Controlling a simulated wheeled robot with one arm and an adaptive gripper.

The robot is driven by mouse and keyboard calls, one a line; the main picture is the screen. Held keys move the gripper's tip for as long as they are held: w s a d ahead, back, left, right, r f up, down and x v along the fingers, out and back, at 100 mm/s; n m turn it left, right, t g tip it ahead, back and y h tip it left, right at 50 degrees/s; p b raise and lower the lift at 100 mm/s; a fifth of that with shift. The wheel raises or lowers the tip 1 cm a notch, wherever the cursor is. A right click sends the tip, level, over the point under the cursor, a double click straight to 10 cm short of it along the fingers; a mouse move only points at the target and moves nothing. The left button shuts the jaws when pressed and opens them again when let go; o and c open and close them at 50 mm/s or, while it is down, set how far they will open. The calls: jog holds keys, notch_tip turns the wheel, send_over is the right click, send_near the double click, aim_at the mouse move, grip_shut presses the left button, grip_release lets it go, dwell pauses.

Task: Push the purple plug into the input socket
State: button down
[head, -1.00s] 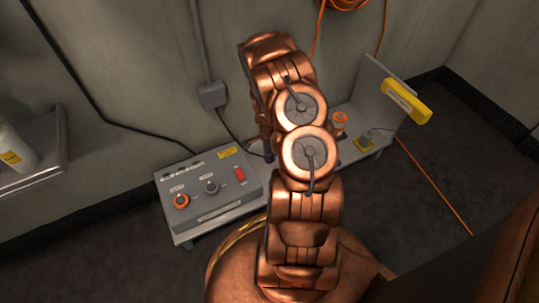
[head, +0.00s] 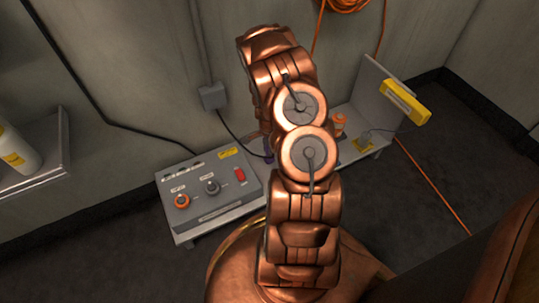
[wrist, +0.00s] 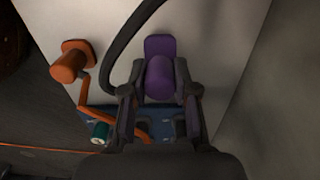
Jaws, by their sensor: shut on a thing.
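The purple plug (wrist: 160,75) sits between the two fingers of my gripper (wrist: 160,92) in the wrist view, and the gripper is shut on it. A bit of purple (head: 268,157) also shows in the head view, just left of my arm and beside the right end of the grey control box. My arm hides most of the gripper there. I cannot make out the input socket in either view, nor whether the plug touches it.
The grey control box (head: 205,205) carries an orange knob, a grey knob and a red switch. A dark cable (wrist: 125,45) runs close left of the gripper. An orange-capped item (head: 339,122) and a yellow block (head: 363,146) stand on the bench to the right.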

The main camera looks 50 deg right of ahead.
jog(key=shift+r+p, duration=0.5)
jog(key=shift+r, duration=1)
jog(key=w+a+r+n, duration=0.1)
jog(key=w+a, duration=0.1)
jog(key=a, duration=0.3)
jog(key=w+a+r+n, duration=0.1)
jog(key=w+a+r, duration=0.1)
jog(key=a, duration=0.4)
jog(key=w+a+r, duration=0.2)
jog(key=w+a, duration=0.1)
jog(key=a, duration=0.3)
jog(key=shift+a+r+n, duration=0.1)
jog(key=shift+a+n, duration=0.1)
jog(key=shift+n, duration=0.2)
jog(key=a+r+n, duration=0.1)
jog(key=a, duration=0.5)
jog(key=s+a+r+n, duration=0.1)
jog(key=a+r, duration=0.1)
jog(key=a, duration=0.5)
jog(key=a+r+n, duration=0.1)
jog(key=a+r, duration=0.1)
jog(key=a, duration=0.5)
jog(key=shift+s, duration=0.35)
jog(key=shift+f, duration=2.9)
jog(key=shift+p, duration=1.35)
